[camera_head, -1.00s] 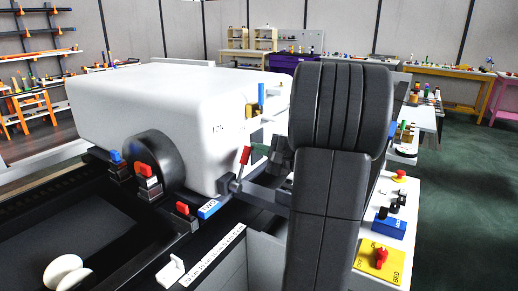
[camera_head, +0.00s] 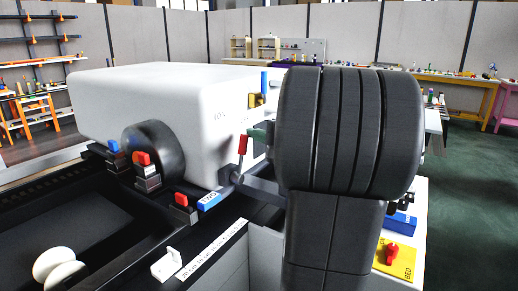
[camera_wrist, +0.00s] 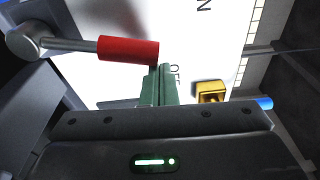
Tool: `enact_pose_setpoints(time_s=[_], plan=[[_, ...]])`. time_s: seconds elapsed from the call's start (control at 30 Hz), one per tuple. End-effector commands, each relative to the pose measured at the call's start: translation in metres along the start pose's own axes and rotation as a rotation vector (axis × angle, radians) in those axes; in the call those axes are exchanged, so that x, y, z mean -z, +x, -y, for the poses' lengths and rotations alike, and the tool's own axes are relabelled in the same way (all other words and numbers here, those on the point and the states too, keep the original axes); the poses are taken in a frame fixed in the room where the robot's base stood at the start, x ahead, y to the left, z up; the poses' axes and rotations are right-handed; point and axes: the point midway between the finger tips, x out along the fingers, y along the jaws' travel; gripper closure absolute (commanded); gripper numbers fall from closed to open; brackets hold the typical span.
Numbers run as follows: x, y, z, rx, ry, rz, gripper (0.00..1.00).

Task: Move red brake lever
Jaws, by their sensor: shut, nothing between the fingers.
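The red brake lever (camera_head: 242,145) stands on a grey pivot at the front right of the white machine housing. In the wrist view its red grip (camera_wrist: 128,49) lies across the upper left, on a grey rod from a round pivot. My gripper (camera_wrist: 160,68) has green fingers, shut and empty, with the tips right by the free end of the red grip. I cannot tell whether they touch it. In the head view the green fingers (camera_head: 259,134) show just right of the lever, and my arm hides much of the gripper.
The white housing (camera_head: 160,95) fills the space behind the lever. A yellow block (camera_wrist: 211,91) and a blue-tipped part (camera_wrist: 264,103) are right of the fingers. Red and blue levers (camera_head: 182,199) stand on the machine's front. A red knob (camera_head: 392,252) sits on a yellow plate at right.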

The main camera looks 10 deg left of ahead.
Motion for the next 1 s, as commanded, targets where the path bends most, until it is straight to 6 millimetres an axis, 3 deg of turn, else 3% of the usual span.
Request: enact_pose_setpoints(time_s=[0.03, 0.5, 1.0], plan=[[-0.006, -0.001, -0.008, 0.008, -0.043, 0.002, 1.0], [-0.044, -0.006, 0.002, 0.05, -0.343, 0.001, 1.0], [-0.058, -0.008, 0.007, 0.066, -0.455, 0.001, 1.0]])
